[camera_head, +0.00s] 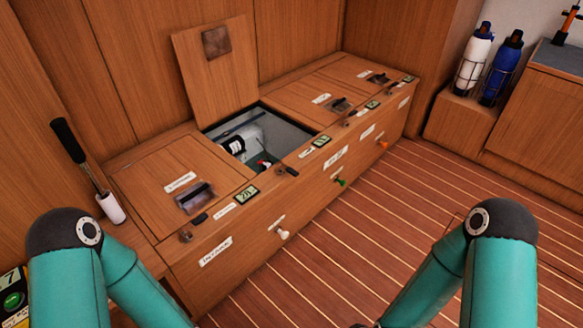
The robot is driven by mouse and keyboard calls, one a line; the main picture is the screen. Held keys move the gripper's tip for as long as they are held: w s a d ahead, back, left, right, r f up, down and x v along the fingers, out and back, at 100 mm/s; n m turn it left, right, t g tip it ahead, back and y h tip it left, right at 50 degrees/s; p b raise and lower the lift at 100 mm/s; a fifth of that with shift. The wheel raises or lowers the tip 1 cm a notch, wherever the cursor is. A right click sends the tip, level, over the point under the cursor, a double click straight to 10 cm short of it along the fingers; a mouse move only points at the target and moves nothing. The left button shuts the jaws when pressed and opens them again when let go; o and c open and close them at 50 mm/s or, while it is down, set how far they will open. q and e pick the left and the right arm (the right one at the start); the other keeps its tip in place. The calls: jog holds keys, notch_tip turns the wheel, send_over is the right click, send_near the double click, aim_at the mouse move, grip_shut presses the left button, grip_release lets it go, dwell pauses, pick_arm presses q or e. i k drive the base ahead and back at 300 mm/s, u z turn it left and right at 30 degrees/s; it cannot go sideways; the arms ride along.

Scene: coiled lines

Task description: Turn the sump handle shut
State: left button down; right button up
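A wooden bench (165,228) runs along the wall, with labelled hatches on top. Three small handles stick out of its front: a white one (283,234), a green one (340,182) and an orange one (382,145). Each has a white label near it, too small to read, so I cannot tell which is the sump handle. The middle hatch lid (215,75) stands open. In the compartment below it, a white fitting and a small red part (264,163) show. Both my arms reach down past the bottom edge, and neither gripper can be made out.
A black-handled lever (68,140) stands at the bench's left end. White (474,58) and blue (502,68) bottles stand in wire holders at the back right. A panel with a green button (13,300) is at the lower left. The striped floor (400,215) is clear.

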aim_at(289, 169)
jog(key=z, duration=1.65)
jog(key=i, duration=0.1)
jog(key=u, duration=2.9)
jog(key=k, duration=0.85)
jog(key=z, duration=0.95)
jog(key=i, duration=1)
